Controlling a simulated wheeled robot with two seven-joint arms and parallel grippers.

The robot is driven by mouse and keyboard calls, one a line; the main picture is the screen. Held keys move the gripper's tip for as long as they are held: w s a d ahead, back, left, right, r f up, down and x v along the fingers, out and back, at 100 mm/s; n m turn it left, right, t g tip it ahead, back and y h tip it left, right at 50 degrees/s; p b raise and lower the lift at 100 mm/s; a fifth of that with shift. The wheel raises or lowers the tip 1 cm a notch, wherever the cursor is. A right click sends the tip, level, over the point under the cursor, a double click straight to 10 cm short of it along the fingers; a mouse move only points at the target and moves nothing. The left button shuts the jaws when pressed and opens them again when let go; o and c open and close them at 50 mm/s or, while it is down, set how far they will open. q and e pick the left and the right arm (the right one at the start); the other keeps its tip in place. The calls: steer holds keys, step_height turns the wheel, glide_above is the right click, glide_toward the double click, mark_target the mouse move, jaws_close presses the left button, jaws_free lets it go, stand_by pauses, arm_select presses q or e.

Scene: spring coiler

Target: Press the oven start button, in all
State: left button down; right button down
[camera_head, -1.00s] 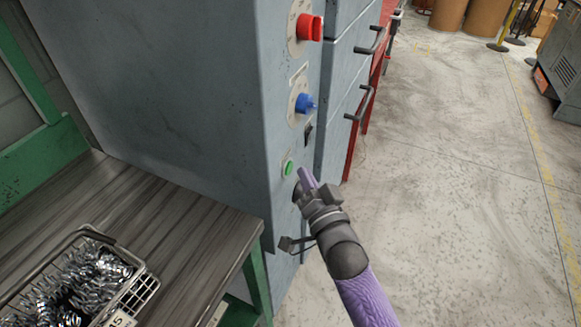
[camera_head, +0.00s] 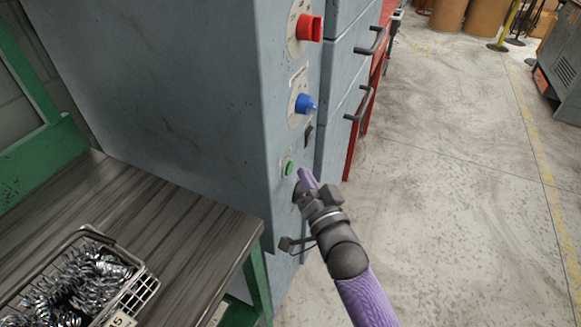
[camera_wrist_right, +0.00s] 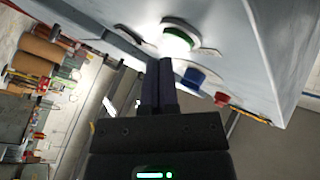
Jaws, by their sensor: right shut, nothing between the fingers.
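The grey-blue oven cabinet (camera_head: 180,80) stands at the upper left in the head view. Its narrow panel carries a green start button (camera_head: 289,168), a blue knob (camera_head: 305,103) above it and a red knob (camera_head: 310,28) at the top. My right gripper (camera_head: 303,174) is shut and empty, its tips just right of the green button in the head view. In the right wrist view the green button (camera_wrist_right: 178,40) sits just beyond the shut fingertips (camera_wrist_right: 159,63). I cannot tell whether they touch. My left gripper is not in view.
A workbench (camera_head: 190,215) with a wire basket of metal springs (camera_head: 80,285) stands at the lower left. Two dark handles (camera_head: 368,42) stick out from the cabinet's right part. The floor at the right (camera_head: 450,190) is clear.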

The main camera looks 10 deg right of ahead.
stand_by(0.4)
steer(key=shift+w+a, duration=0.25)
steer(key=shift+a, duration=0.15)
stand_by(0.4)
